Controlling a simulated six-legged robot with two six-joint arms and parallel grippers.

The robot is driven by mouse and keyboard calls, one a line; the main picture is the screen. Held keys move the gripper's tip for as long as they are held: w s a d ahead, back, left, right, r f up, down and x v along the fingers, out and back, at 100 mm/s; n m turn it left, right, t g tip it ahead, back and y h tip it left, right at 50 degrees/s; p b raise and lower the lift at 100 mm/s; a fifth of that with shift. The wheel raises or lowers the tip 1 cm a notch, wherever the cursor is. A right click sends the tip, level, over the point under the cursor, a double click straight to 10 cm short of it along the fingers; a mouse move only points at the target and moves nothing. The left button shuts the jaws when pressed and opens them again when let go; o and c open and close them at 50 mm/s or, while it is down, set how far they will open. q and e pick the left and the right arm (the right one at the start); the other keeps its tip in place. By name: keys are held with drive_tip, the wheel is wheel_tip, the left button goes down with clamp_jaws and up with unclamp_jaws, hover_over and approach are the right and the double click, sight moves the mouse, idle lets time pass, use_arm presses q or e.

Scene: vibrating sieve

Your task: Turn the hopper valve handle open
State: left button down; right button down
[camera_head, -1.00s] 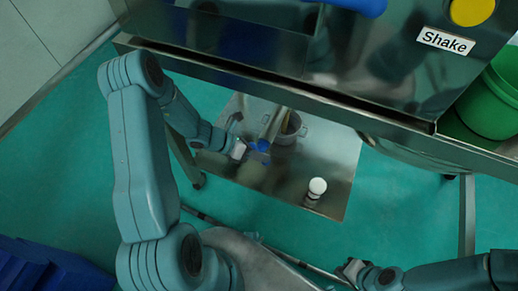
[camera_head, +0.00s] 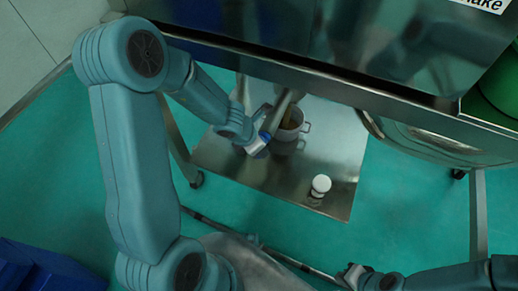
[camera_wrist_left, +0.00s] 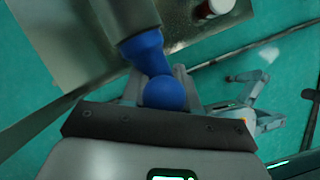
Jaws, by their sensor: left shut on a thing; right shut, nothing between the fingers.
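The blue valve handle with a round knob (camera_wrist_left: 165,93) is between the fingers of my left gripper (camera_wrist_left: 163,90) in the left wrist view. The gripper is shut on the knob. In the head view, my left gripper (camera_head: 258,146) reaches under the machine's front edge, and only a little blue of the handle (camera_head: 265,136) shows. A metal outlet pipe (camera_head: 279,108) beside it slopes down to a grey pot (camera_head: 290,124). My right gripper (camera_head: 350,275) is at the bottom, shut and empty, away from the handle.
The steel machine edge (camera_head: 300,80) overhangs the work area. A metal plate (camera_head: 245,180) lies below, with a white-capped jar (camera_head: 320,186) on it. A green bucket (camera_head: 500,90) stands at the right. A blue crate (camera_head: 40,270) is at the lower left.

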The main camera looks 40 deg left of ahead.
idle(0.3)
use_arm(q)
drive_tip(key=c, duration=0.9)
unclamp_jaws()
drive_tip(key=shift+c, duration=0.2)
drive_tip(key=shift+r, duration=0.15)
drive_tip(key=p+v, duration=1.3)
drive_tip(key=v, duration=0.3)
drive_tip(key=shift+d, duration=0.2)
